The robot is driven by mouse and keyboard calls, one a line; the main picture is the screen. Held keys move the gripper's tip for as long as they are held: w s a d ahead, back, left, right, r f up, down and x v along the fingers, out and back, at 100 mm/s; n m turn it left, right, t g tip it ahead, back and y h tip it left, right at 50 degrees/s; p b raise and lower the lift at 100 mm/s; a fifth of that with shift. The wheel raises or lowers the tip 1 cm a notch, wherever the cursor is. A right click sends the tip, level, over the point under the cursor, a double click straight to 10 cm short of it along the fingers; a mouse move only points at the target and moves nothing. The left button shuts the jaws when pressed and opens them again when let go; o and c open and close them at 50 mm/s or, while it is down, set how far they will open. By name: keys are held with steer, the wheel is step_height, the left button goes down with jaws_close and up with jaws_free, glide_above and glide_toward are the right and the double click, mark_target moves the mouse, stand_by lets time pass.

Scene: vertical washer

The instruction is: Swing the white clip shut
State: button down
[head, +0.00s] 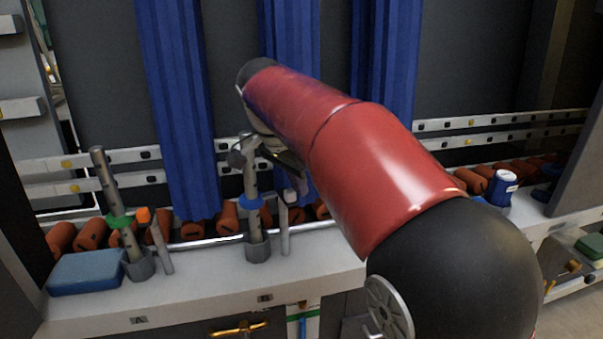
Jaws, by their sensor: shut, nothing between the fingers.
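A small white piece (290,196), which may be the white clip, shows at the top of a short grey post at the middle of the ledge. Whether it stands open or shut is too small to tell. A taller grey post with a blue collar (256,203) stands just left of it. My gripper (283,163) hangs below the far end of my red arm, just above the white piece and beside the top of the tall post. It is shut and holds nothing. Its fingertips are hard to make out, and I cannot tell whether they touch anything.
A pale ledge (205,290) runs along the front. A blue block (86,271) and a tall post with a green collar (121,222) are at left. Orange rollers (195,231) line the back below blue hanging strips (183,110). A blue-and-white container (501,188) stands right.

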steer(key=shift+m, duration=0.3)
steer(key=shift+w+p, duration=0.55)
steer(key=shift+w, duration=0.2)
step_height(320, 180, up, 9)
steer(key=p, duration=0.1)
steer(key=shift+d+r+p, duration=0.2)
steer(key=shift+d+p, duration=0.1)
stand_by(0.5)
